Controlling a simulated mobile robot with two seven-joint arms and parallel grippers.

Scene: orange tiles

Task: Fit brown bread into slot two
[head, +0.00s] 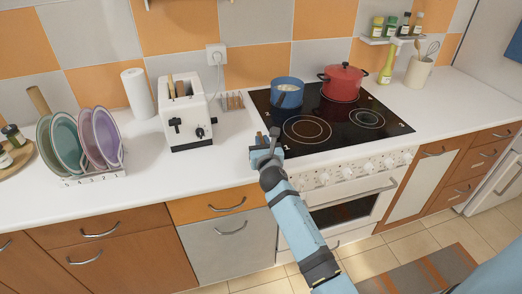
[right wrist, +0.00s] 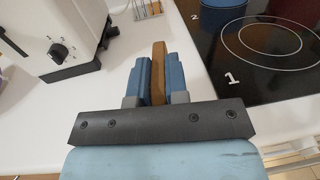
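The white toaster (head: 190,132) stands on the counter against the tiled wall, with a lever and dark knob on its front. Brown bread-like material (head: 181,88) shows at its top; I cannot tell which slot it is in. Part of the toaster (right wrist: 62,30) also shows at the upper left of the right wrist view. My right gripper (head: 268,137) is above the counter, right of and nearer than the toaster. Its blue fingers are shut on a slice of brown bread (right wrist: 159,72), held upright and seen edge-on. The bread is apart from the toaster. My left gripper is out of view.
A wire rack (head: 232,101) stands between the toaster and the black hob (head: 330,125), which bears a blue pot (head: 287,97) and a red pot (head: 342,84). A paper roll (head: 138,95) and plate rack (head: 92,178) stand left. The counter before the toaster is clear.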

